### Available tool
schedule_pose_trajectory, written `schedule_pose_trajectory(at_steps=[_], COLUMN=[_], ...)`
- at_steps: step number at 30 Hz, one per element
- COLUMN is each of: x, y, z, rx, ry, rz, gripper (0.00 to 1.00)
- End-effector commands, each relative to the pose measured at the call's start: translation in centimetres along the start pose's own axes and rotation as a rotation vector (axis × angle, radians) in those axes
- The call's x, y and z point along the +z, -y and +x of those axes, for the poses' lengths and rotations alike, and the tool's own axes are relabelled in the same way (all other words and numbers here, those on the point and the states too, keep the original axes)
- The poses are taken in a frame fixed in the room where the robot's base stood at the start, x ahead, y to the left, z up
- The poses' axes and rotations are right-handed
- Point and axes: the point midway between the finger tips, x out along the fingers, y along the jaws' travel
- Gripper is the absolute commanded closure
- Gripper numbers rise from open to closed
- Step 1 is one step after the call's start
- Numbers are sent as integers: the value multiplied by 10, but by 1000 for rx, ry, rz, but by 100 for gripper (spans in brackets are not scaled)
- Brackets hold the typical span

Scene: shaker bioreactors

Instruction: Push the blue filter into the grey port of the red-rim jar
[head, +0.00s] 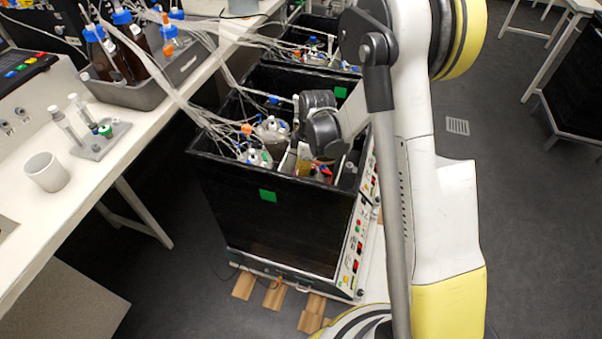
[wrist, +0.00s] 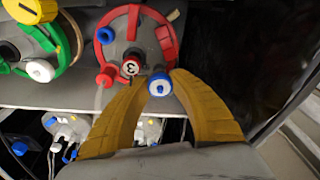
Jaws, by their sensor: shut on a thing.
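In the wrist view the red-rim jar (wrist: 168,52) shows from above, with a grey lid inside its red rim. The blue filter (wrist: 160,85), with a pale centre, is between the tips of my two ochre fingers, at the near edge of the lid. My gripper (wrist: 158,78) is shut on it. The grey port cannot be made out clearly; the filter and fingertips cover that part of the lid, so I cannot tell whether the filter is in it. In the head view my gripper reaches down into the black shaker box (head: 230,215), and the filter cannot be made out.
A blue cap (wrist: 105,36) stands on the lid's left side. A green-rim jar (wrist: 75,47) is at the left. Tubing (head: 200,110) runs from the bench into the box.

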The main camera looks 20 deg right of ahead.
Motion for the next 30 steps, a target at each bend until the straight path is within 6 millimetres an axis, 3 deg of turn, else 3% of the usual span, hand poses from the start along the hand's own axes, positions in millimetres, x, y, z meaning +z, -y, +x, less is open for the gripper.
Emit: schedule_pose_trajectory(at_steps=[30], x=[1], y=[0], z=[12], rx=[0], ry=[0], rz=[0], gripper=[85])
